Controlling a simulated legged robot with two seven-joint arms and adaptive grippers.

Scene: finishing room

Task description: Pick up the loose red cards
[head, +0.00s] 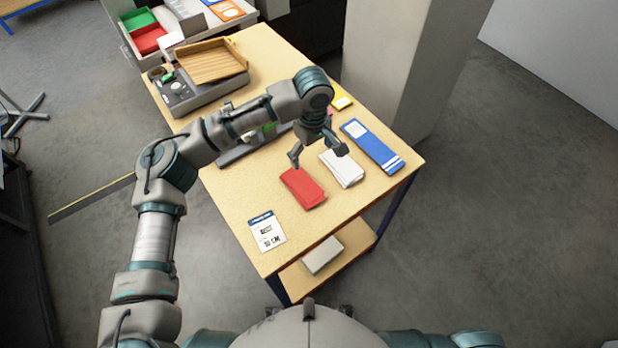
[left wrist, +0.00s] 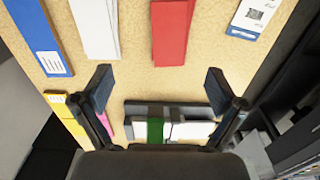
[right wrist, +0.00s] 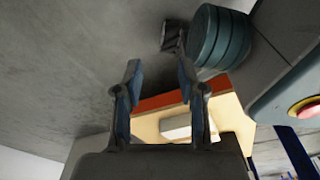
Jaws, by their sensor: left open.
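A stack of red cards (head: 302,188) lies flat on the wooden worktable (head: 228,200), near its front; it also shows at the top of the left wrist view (left wrist: 171,30). My left gripper (head: 318,152) is open and empty above the table, behind the red cards and close to the white cards (head: 342,168). In the left wrist view its fingers (left wrist: 158,82) are wide apart, with the red stack beyond their tips. My right gripper (right wrist: 157,68) is open and empty, away from the cards; in the right wrist view it faces the floor and the table's lower shelf.
A blue pack (head: 372,146) lies right of the white cards. A printed label card (head: 266,231) lies at the front left. A dark holder (left wrist: 185,109) with white and green items sits behind the red cards. A wooden tray (head: 211,62) is farther back. A pillar (head: 400,75) stands beside the table.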

